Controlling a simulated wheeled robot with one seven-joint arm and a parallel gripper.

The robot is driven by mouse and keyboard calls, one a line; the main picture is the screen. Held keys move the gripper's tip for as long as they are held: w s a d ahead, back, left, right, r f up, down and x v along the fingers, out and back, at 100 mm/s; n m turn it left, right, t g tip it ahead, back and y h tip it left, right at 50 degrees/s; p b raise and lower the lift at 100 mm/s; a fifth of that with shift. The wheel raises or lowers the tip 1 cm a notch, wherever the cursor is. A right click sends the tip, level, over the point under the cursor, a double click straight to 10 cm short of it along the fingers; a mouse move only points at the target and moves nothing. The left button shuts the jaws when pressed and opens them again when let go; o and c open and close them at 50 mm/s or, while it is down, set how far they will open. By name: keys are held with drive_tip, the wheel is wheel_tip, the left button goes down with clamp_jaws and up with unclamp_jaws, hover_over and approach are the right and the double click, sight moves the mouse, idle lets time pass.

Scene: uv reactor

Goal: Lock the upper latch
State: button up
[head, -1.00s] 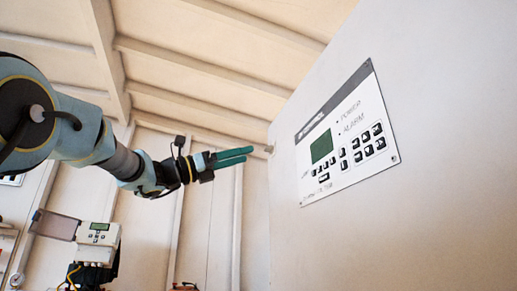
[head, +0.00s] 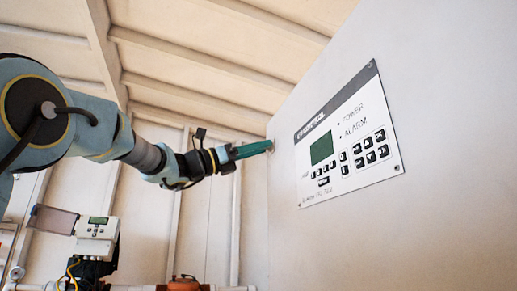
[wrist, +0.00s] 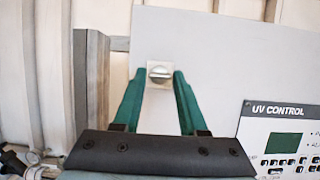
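The upper latch (wrist: 160,73) is a small metal knob on a pale square plate near the top left corner of the grey cabinet door (wrist: 215,70). In the head view the latch (head: 271,143) shows only as a tiny piece at the door's edge, beside my fingertips. My gripper (wrist: 154,84) has two green fingers. They stand apart in the wrist view, one on each side of the latch, with nothing held between them. In the head view my gripper (head: 268,147) reaches the cabinet's left edge. Contact with the latch cannot be told.
A UV control panel (head: 348,140) with a screen and buttons is on the cabinet front. A grey device with an open cover (head: 97,236) stands lower left. Orange and white pipework (head: 185,285) runs along the bottom. The wall behind is corrugated.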

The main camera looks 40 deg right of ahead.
clamp_jaws()
drive_tip(key=shift+n, duration=0.4)
drive_tip(key=n+t+y+p, duration=0.1)
drive_tip(key=n+t+p, duration=0.1)
drive_tip(key=n+p, duration=0.3)
drive_tip(key=r+n+t+y+p, duration=0.1)
drive_tip(key=n+t+p, duration=0.2)
drive_tip(key=n, duration=0.6)
drive_tip(key=n+t+y+p, duration=0.1)
drive_tip(key=n+t+p, duration=0.2)
drive_tip(key=n+p, duration=0.4)
drive_tip(key=shift+s+a+r+p, duration=0.15)
drive_tip(key=shift+s+p, duration=0.2)
drive_tip(key=shift+p, duration=0.05)
drive_tip(key=shift+n, duration=0.4)
